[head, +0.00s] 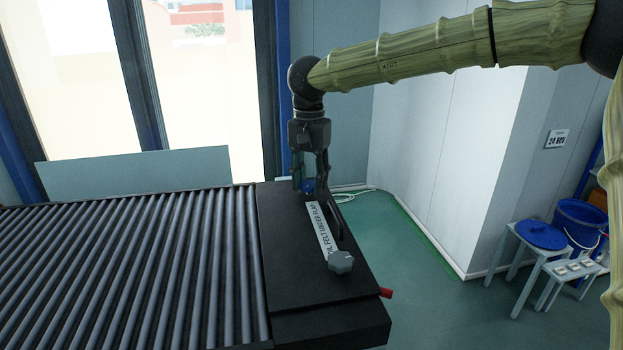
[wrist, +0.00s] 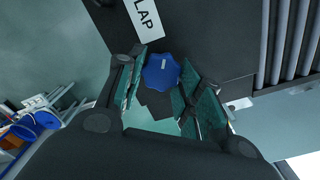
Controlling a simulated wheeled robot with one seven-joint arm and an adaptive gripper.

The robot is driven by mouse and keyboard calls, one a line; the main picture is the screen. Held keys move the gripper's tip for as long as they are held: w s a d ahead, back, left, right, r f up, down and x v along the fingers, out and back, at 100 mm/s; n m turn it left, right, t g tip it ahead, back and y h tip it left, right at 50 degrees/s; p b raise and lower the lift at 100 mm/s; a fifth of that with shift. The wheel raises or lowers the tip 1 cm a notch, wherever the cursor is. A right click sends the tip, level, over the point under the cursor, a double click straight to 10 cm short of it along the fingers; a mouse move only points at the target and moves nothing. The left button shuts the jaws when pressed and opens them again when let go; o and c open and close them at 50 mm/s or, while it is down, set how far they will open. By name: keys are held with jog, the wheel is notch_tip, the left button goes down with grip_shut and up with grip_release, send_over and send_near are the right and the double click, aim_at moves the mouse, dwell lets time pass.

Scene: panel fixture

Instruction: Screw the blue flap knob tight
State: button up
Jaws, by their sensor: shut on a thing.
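The blue flap knob (head: 308,186) is at the far end of the black panel (head: 285,258). In the wrist view the lobed blue knob (wrist: 161,72) shows from above, with a small pale mark on its top. My gripper (head: 312,182) points down over it from above. In the wrist view my gripper (wrist: 160,80) has its green pads on both sides of the knob, shut on it. The knob's underside and the flap beneath it are hidden.
A white label strip (head: 322,229) runs along the panel to a grey knob (head: 341,262). A red part (head: 386,293) sticks out at the panel's right edge. Rollers (head: 130,270) lie left. Stools with a blue lid (head: 541,235) and bucket (head: 580,222) stand right.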

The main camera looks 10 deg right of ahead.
aim_at(309, 184)
jog(key=shift+a+r, duration=0.1)
jog(key=shift+r, duration=0.1)
jog(key=o, duration=0.9)
jog(key=shift+o, duration=0.7)
jog(key=shift+s+a, duration=0.1)
jog(key=shift+s, duration=0.1)
jog(key=shift+w, duration=0.15)
jog(key=shift+r, duration=0.35)
notch_tip(309, 184, up, 11)
jog(key=shift+r, duration=0.15)
